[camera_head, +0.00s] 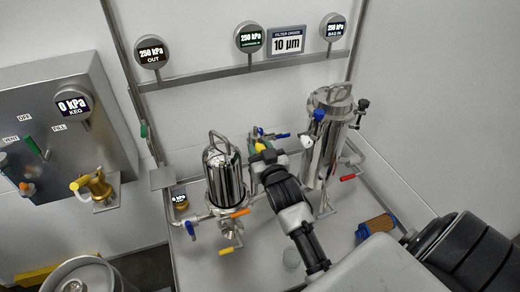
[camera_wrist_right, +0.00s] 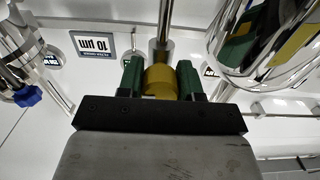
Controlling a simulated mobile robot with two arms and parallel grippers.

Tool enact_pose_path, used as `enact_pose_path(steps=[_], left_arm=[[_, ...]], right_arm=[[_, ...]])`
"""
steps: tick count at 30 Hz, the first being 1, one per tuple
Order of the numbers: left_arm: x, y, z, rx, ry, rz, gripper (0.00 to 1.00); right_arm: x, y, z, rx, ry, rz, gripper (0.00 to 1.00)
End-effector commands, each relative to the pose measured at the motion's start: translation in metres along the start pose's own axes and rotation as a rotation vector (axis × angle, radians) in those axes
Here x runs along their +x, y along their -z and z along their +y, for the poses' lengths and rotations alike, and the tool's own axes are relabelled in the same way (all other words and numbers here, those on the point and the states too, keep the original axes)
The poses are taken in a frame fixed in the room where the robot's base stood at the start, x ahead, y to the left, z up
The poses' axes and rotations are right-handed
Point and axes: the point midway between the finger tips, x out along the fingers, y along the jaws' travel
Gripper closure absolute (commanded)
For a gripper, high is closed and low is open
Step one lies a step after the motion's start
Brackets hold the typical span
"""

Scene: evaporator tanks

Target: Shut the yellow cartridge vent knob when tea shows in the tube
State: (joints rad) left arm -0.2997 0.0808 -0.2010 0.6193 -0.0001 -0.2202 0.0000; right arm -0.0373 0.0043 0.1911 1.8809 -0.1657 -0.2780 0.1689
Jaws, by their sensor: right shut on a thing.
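The yellow vent knob (camera_head: 262,147) shows as a small patch at my right gripper's tip, between the two steel housings. In the right wrist view the yellow knob (camera_wrist_right: 160,82) sits between the two green fingers, in front of a steel stem. My right gripper (camera_wrist_right: 161,80) is shut on it; in the head view the gripper (camera_head: 259,149) partly hides it. The cartridge housing (camera_head: 224,178) stands just left of the gripper. I cannot make out a tube or tea in it. My left gripper is not in view.
A taller steel housing (camera_head: 325,135) with blue and red handles stands close right of my arm. An orange handle (camera_head: 240,213) and a yellow handle (camera_head: 227,250) stick out below the cartridge housing.

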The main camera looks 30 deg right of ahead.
Motion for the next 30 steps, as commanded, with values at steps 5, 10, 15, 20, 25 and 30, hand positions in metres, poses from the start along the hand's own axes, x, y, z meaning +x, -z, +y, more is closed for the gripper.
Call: enact_pose_path(steps=[5, 10, 15, 20, 25, 30], left_arm=[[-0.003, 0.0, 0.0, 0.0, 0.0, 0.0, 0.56], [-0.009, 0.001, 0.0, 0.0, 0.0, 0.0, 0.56], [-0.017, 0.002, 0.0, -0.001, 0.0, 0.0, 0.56], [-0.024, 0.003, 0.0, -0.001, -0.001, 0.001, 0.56], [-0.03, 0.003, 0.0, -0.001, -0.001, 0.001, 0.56], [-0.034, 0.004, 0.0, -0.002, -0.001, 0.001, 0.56]], right_arm=[[0.0, 0.001, 0.0, -0.034, 0.0, -0.001, 0.88], [0.0, 0.001, 0.0, -0.118, 0.0, -0.003, 0.88], [0.0, 0.002, 0.0, -0.252, 0.001, -0.002, 0.88], [0.0, 0.002, 0.0, -0.403, 0.002, -0.002, 0.88], [0.0, 0.002, 0.0, -0.565, 0.001, -0.001, 0.88], [0.0, 0.001, 0.0, -0.728, 0.001, -0.001, 0.88]])
